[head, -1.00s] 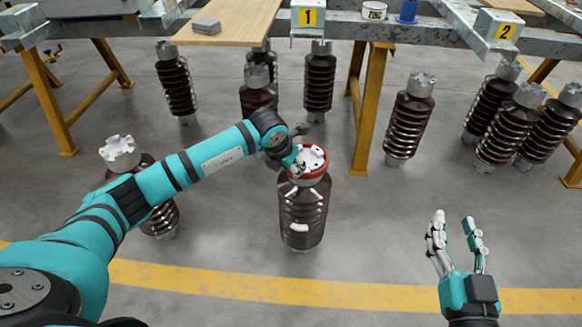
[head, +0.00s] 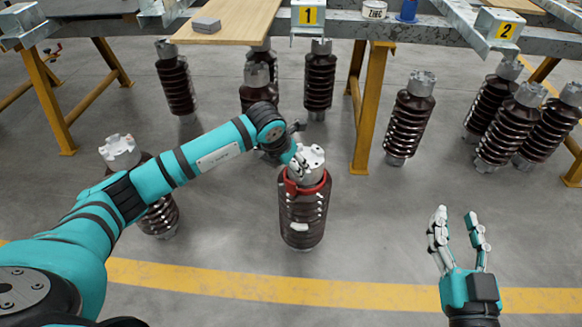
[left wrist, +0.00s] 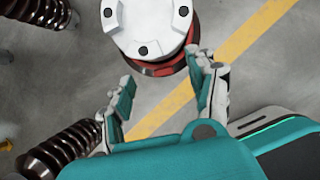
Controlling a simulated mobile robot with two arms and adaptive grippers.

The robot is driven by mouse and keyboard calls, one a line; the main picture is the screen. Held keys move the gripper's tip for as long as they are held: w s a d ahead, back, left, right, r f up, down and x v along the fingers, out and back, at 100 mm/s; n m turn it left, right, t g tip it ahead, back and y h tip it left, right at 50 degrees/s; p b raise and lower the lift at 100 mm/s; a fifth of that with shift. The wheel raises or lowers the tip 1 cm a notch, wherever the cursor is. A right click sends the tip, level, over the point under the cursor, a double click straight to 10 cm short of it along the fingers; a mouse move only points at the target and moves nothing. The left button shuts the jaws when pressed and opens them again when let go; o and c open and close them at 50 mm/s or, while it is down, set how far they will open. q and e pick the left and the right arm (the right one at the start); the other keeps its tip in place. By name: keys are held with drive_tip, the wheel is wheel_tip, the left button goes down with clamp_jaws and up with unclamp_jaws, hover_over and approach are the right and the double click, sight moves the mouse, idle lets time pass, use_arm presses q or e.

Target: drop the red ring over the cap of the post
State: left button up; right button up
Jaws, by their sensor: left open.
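The post is a dark brown ribbed insulator (head: 303,218) with a pale metal cap (head: 313,156), standing upright on the floor. The red ring (head: 308,189) is around the post just below the cap; its far side is hidden. In the left wrist view the cap (left wrist: 150,22) shows from above, with part of the ring (left wrist: 166,70) under its edge. My left gripper (head: 299,168) is at the left side of the cap. Its fingers, in the wrist view (left wrist: 168,92), are spread apart with nothing held. My right gripper (head: 459,217) is open and empty, to the right.
Another capped insulator (head: 122,153) stands at the left, partly behind my left arm. Several more stand behind and to the right. A steel frame with yellow legs (head: 371,110) and a wooden board (head: 232,22) is at the back. The floor at front right is clear.

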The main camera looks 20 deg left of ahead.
use_arm(q)
drive_tip(key=v, duration=1)
drive_tip(key=shift+s, duration=0.1)
